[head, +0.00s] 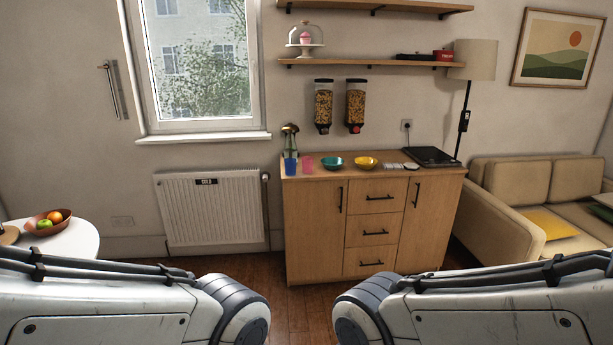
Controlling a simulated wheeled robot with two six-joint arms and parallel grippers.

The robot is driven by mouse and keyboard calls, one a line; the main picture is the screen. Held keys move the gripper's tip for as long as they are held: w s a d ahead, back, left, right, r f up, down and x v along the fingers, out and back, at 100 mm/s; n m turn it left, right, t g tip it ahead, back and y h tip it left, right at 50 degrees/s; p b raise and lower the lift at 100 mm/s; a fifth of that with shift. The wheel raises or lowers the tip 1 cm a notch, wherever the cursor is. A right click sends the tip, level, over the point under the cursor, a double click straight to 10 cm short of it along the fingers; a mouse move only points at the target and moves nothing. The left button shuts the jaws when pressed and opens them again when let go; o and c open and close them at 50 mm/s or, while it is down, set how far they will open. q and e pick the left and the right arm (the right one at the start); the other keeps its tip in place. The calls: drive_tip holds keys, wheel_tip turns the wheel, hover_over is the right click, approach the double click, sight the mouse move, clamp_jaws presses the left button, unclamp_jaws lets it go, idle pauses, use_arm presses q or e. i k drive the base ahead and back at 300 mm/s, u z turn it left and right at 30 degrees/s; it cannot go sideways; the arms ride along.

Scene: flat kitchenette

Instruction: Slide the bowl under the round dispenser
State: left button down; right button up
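Two cereal dispensers hang on the wall above the wooden cabinet, a left dispenser (323,104) and a right dispenser (355,103) with a red spot at its bottom. Both hold brown pieces; at this size I cannot tell which one is round. A teal bowl (332,164) stands on the cabinet top, roughly below the left dispenser. A yellow bowl (366,163) stands to its right, below and slightly right of the right dispenser. Both bowls are apart from each other. My two arms show at the bottom of the head view, but neither gripper is in view.
A blue cup (291,166), a pink cup (307,165) and a bottle stand at the left end of the cabinet top (437,171). A black hob (431,157) lies at its right. A brown fruit bowl (47,226) is on a white table. Wooden floor is clear before the cabinet.

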sight(331, 163)
drive_tip(key=u, duration=0.05)
drive_tip(key=i, duration=1.95)
drive_tip(key=z, duration=0.3)
drive_tip(key=i, duration=2.1)
drive_tip(key=z, duration=0.2)
